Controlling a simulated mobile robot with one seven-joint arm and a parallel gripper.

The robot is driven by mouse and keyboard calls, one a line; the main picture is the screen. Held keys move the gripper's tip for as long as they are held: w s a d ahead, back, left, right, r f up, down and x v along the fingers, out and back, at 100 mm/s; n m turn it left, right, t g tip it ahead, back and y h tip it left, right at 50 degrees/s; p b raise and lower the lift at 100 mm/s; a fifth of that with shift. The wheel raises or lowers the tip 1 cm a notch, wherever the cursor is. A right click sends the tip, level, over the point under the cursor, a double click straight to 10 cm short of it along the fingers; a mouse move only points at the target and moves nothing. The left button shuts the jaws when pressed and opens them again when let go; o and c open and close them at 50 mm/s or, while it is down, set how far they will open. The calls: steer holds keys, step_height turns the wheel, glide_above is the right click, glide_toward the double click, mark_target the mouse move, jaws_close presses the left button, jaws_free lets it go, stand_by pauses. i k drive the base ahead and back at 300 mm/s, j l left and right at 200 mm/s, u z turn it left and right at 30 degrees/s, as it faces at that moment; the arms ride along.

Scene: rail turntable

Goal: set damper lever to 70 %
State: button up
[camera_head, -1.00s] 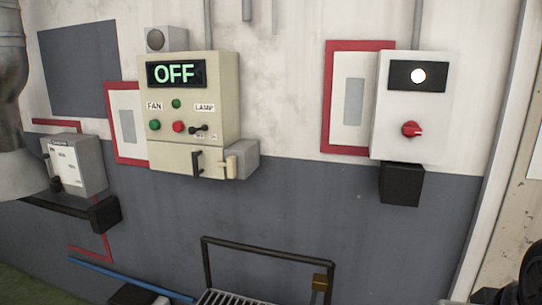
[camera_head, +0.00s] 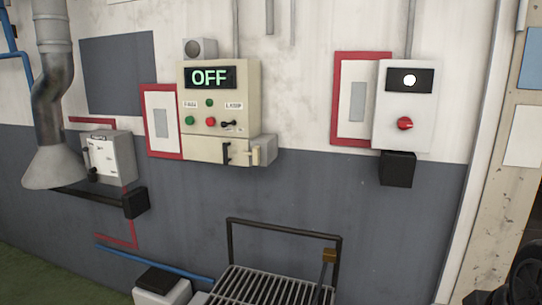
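A small grey box (camera_head: 118,157) with a pale front plate hangs on the wall at the left, right of the grey duct hood. Its label is too small to read surely, but it looks like the damper box. The scale marks are too small to read, so I cannot tell the lever's percentage. No gripper fingers show in the view.
A beige panel (camera_head: 194,93) reading OFF hangs right of the box. A white box (camera_head: 393,128) with a red knob is farther right. A slatted rack (camera_head: 270,286) with a black rail stands below. A grey duct (camera_head: 50,95) comes down at the left. A dark rounded part shows at bottom right.

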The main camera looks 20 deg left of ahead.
mark_target(93, 176)
steer(key=u, duration=1.55)
steer(key=i+j+u, duration=0.1)
steer(key=u, duration=0.35)
steer(key=i+j+u, duration=0.1)
steer(key=u, duration=0.35)
steer(key=i+u, duration=0.2)
steer(key=u, duration=0.25)
steer(key=i+l+z, duration=0.1)
steer(key=i, duration=0.65)
steer(key=i+l+z, duration=0.15)
steer(key=i, duration=0.55)
steer(key=i+l+z, duration=0.1)
steer(key=i+z, duration=0.5)
steer(key=z, duration=0.25)
steer(key=i+j+z, duration=0.1)
steer(key=i+z, duration=0.15)
steer(key=z, duration=0.15)
